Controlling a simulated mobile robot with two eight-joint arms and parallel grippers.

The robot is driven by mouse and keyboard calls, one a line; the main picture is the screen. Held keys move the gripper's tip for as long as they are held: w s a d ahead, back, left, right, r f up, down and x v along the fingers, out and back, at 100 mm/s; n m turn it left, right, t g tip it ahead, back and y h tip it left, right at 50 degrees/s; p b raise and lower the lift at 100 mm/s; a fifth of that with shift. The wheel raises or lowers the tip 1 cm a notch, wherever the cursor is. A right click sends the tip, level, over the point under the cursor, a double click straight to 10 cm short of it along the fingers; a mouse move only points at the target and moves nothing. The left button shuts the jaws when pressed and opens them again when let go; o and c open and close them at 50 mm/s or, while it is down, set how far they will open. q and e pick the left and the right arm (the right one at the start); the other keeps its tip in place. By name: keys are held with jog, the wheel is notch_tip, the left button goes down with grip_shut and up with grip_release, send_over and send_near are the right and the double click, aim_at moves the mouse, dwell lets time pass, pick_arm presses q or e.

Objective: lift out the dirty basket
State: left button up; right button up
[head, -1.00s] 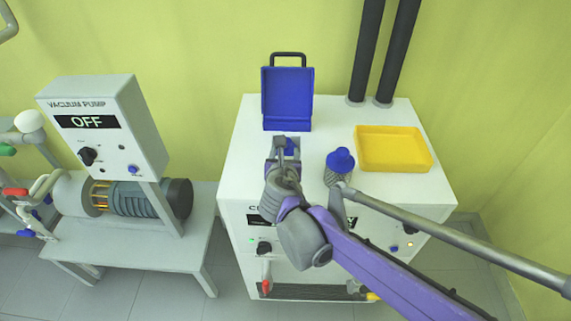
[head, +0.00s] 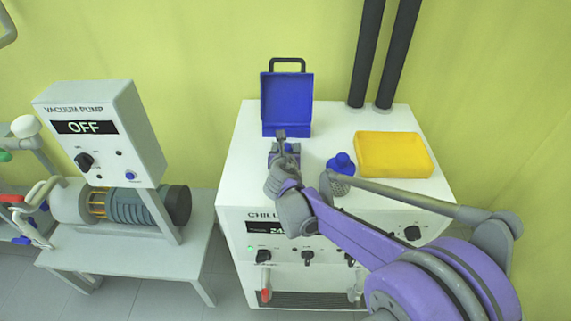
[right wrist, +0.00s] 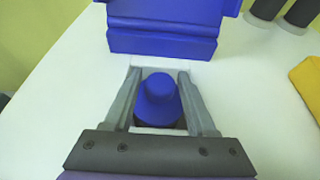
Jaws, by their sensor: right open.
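A blue knob (right wrist: 158,98), which looks like the top of a basket, sits in a square opening of the white chiller's top, just in front of the raised blue lid (head: 287,103). The basket's body below it is hidden. My right gripper (right wrist: 160,76) is open, with one finger on each side of the knob; whether they touch it I cannot tell. In the head view my right gripper (head: 284,148) hides most of the knob. A second basket with a blue top (head: 341,164) and a grey mesh body stands on the chiller to the right. My left gripper is out of view.
A yellow tray (head: 394,154) lies on the right of the white chiller top (head: 240,165). Two dark pipes (head: 383,50) rise behind. The vacuum pump (head: 100,130) stands on a low table at left. My forearm passes close to the second basket.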

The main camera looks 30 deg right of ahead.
jog(key=shift+c, duration=0.2)
grip_shut()
dwell(1.2)
